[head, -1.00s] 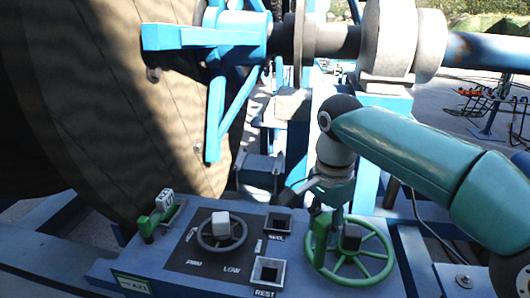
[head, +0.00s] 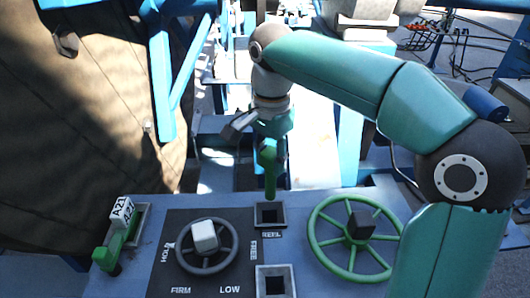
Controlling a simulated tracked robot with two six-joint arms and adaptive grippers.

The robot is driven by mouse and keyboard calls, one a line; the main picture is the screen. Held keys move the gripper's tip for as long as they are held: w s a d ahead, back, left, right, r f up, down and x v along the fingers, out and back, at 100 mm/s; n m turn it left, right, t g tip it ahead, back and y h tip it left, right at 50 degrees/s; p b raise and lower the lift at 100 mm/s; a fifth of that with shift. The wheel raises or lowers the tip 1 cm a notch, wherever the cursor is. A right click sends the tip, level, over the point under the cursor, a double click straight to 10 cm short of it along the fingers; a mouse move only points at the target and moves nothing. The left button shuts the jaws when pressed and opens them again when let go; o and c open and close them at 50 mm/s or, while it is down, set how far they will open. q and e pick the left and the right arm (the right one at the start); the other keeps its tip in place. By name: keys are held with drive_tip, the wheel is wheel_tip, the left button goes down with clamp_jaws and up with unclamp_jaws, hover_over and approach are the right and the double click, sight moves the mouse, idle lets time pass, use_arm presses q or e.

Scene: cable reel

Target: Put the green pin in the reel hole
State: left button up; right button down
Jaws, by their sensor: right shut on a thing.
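My right gripper (head: 269,136) is shut on the green pin (head: 269,174), which hangs upright below it. The pin's lower end shows just above, in the picture, the square reel hole (head: 270,214) labelled REEL on the console. The pin appears apart from the hole; its exact height and depth from it cannot be told. The hole looks dark and empty. My left gripper is not in view.
The blue console (head: 160,273) also carries a second square hole (head: 275,282), a small grey wheel (head: 206,249), a green handwheel (head: 356,239) at right, and a green lever (head: 113,248) with an A21 tag at left. The large reel (head: 75,120) stands at left.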

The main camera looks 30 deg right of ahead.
sight(270, 198)
drive_tip(key=shift+s+a+f, duration=0.1)
drive_tip(key=shift+s+f, duration=0.15)
drive_tip(key=shift+f, duration=0.25)
drive_tip(key=shift+w+f, duration=0.15)
drive_tip(key=shift+f, duration=0.5)
drive_tip(key=shift+f+b, duration=0.55)
drive_tip(key=shift+f, duration=0.65)
wheel_tip(270, 198, down, 6)
drive_tip(key=b, duration=0.6)
drive_tip(key=shift+f, duration=0.2)
drive_tip(key=shift+f+b, duration=1.2)
drive_tip(key=shift+f, duration=0.5)
drive_tip(key=shift+r, duration=0.1)
